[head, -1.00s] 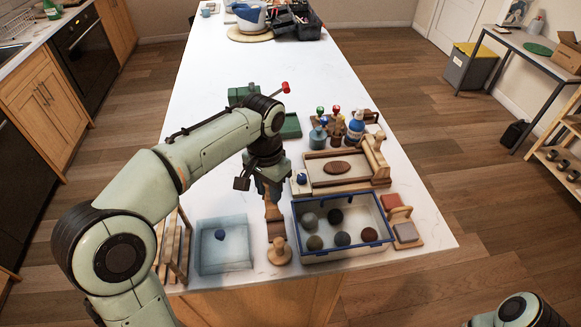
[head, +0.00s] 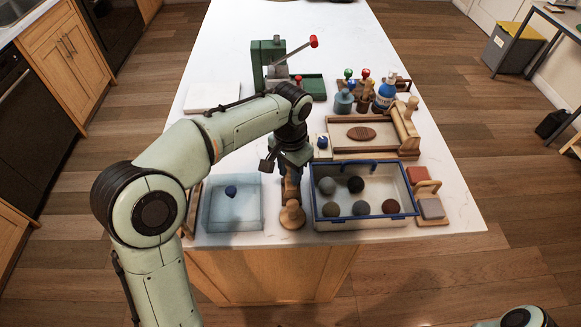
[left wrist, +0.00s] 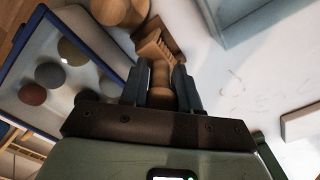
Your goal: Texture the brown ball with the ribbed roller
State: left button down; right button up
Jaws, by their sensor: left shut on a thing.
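My left gripper (left wrist: 160,88) is shut on a brown wooden piece (left wrist: 160,72), with one dark finger on each side. Ribs or steps (left wrist: 152,48) show on the wood just beyond the fingers, consistent with the ribbed roller. In the head view, the left gripper (head: 291,172) is between the blue tray and the bin, with the wooden piece (head: 292,195) below it. A reddish-brown ball (head: 389,207) lies in the bin's near right corner. A brown oval slab (head: 361,133) with a faint surface pattern lies on a wooden-framed board (head: 343,149). My right gripper is out of view.
A round wooden knob (head: 292,216) stands near the front edge. The blue-rimmed bin (head: 317,210) holds several balls. A translucent blue tray (head: 214,213) is left. A wooden roller (head: 405,124), bottles (head: 385,95) and a green press (head: 267,60) stand farther back. The back counter is clear.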

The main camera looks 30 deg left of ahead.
pick_arm(q)
jog(key=shift+f, duration=0.3)
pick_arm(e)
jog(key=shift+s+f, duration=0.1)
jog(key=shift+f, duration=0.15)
pick_arm(q)
jog(key=shift+w, duration=0.1)
jog(key=c, duration=0.7)
grip_release()
jog(key=shift+c, duration=0.2)
notch_tip(320, 180, up, 13)
jog(key=p, duration=0.3)
jog(key=shift+r, duration=0.2)
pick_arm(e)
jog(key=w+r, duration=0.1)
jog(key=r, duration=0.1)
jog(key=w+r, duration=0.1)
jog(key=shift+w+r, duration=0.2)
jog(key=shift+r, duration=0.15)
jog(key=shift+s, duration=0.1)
